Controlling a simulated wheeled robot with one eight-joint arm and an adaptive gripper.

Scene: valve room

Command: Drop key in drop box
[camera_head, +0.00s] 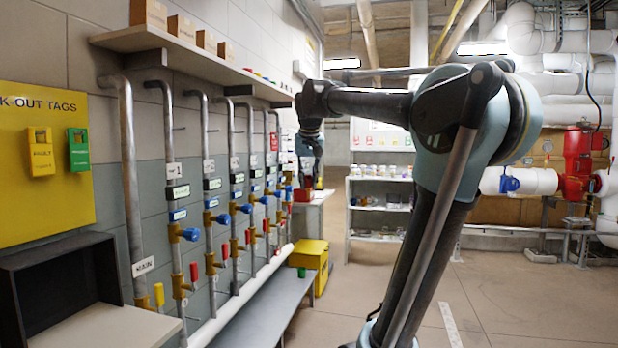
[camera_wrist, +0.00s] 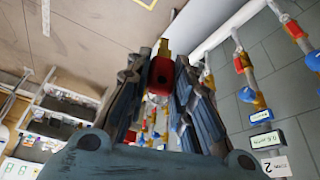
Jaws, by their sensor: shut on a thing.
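My gripper (camera_wrist: 161,85) points away from the wrist camera, its two dark fingers closed on a small red thing (camera_wrist: 160,70) with a dark middle. I take this to be the key, but its shape is not clear. In the head view my gripper (camera_head: 318,172) hangs down at the end of my arm, beyond the row of pipes.
Pipes with blue, red and yellow valve handles (camera_head: 190,234) line the left wall. A low grey bench (camera_head: 262,308) and a yellow box (camera_head: 312,258) stand below them. Stocked shelves (camera_head: 380,197) are at the back. The floor at right is clear.

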